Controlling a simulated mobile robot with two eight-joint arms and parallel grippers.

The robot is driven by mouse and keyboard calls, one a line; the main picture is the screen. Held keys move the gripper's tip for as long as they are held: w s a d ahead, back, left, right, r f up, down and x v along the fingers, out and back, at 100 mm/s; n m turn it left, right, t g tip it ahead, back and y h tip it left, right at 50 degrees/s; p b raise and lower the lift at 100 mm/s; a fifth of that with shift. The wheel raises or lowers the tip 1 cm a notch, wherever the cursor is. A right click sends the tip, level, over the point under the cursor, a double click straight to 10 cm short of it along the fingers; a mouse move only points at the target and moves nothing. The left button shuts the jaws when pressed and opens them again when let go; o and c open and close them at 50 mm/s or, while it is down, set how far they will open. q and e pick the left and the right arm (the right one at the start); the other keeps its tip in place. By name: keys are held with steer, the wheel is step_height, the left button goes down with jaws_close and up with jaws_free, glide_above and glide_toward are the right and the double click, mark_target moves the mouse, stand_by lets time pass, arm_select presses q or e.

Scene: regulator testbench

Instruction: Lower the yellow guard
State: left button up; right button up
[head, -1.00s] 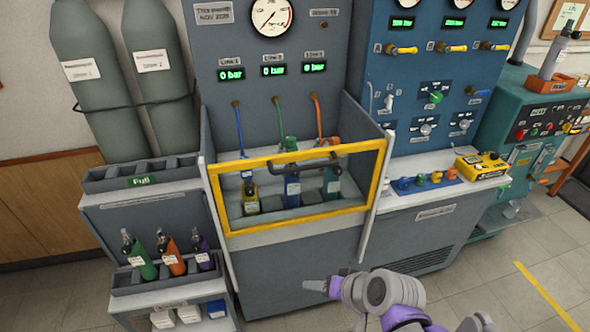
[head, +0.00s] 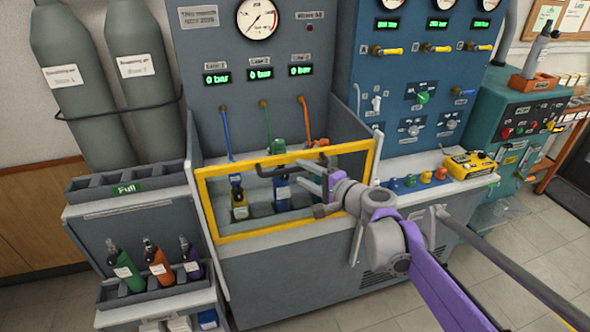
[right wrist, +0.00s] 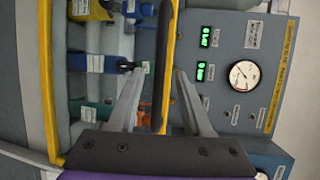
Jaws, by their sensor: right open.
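The yellow guard (head: 285,233) is a rectangular yellow frame across the front of the test bay. A dark bar handle (head: 268,166) runs along its upper edge. My right gripper (head: 311,178) is open at the right part of the handle and covers part of the frame there. In the right wrist view the guard's yellow edge (right wrist: 172,60) and the handle (right wrist: 162,45) run up the picture. The handle appears between the two open fingers of my right gripper (right wrist: 161,74); contact cannot be told. My left gripper is out of view.
Inside the bay stand a yellow regulator (head: 239,203) and a blue one (head: 282,193), below coloured hoses. A bottle rack (head: 150,292) is at left. A yellow device (head: 468,165) lies on the right counter. The floor in front is clear.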

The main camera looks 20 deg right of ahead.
mark_target(297, 170)
steer(key=shift+x, duration=1.9)
jaws_close()
